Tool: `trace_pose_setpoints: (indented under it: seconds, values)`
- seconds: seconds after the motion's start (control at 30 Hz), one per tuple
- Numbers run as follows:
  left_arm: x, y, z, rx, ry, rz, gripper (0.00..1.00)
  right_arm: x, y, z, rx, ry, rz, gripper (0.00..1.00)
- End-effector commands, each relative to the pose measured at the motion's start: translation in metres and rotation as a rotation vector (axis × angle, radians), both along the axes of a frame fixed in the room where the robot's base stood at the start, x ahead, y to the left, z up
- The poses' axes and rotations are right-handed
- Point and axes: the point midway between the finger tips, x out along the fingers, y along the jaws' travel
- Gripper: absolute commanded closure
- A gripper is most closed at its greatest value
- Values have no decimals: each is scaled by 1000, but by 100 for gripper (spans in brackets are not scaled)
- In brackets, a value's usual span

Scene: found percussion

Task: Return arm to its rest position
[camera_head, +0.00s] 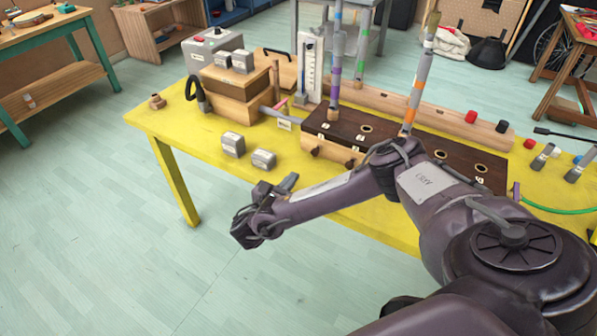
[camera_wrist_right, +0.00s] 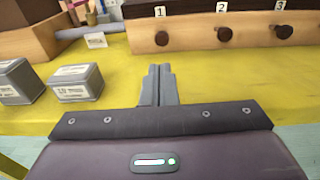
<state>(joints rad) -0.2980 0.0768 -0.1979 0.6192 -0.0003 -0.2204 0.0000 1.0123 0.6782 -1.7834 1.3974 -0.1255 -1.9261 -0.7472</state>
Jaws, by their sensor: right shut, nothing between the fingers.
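My right arm comes in from the lower right in the head view and reaches left along the front edge of the yellow table (camera_head: 183,150). My right gripper (camera_head: 289,182) is in front of that edge, apart from everything on the table. In the right wrist view the gripper (camera_wrist_right: 158,72) shows its two grey fingers shut together with nothing between them. They point toward a wooden box with a dark top (camera_wrist_right: 180,32) and numbered knobs. The box's dark top (camera_head: 352,126) also shows in the head view. My left gripper is not in view.
Two small grey blocks (camera_head: 233,144) lie near the table's front left edge; they also show in the right wrist view (camera_wrist_right: 76,86). Striped upright tubes (camera_head: 337,66) stand at the box. A long wooden beam (camera_head: 440,117) lies behind it. Open floor (camera_head: 90,230) is at the left.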

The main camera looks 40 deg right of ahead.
Motion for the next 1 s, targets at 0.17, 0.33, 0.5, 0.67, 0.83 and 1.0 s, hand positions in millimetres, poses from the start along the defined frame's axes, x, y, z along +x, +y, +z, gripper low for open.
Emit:
trace_pose_setpoints:
  seconds: [0.17, 0.33, 0.5, 0.67, 0.83, 1.0]
  values:
    - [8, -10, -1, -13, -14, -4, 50, -10, 24, 1, 1, 2, 2, 100]
    - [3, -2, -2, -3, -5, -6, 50, -13, 31, 2, 1, 1, 1, 100]
    - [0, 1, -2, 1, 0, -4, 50, -13, 33, 0, 10, 1, 2, 100]
    - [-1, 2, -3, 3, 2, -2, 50, -10, 51, -46, 200, -1, 6, 100]
    - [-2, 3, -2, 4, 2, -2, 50, -23, 94, -159, 669, -36, -78, 100]
    - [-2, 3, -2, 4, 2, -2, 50, -78, 128, -274, 1121, -140, -324, 100]
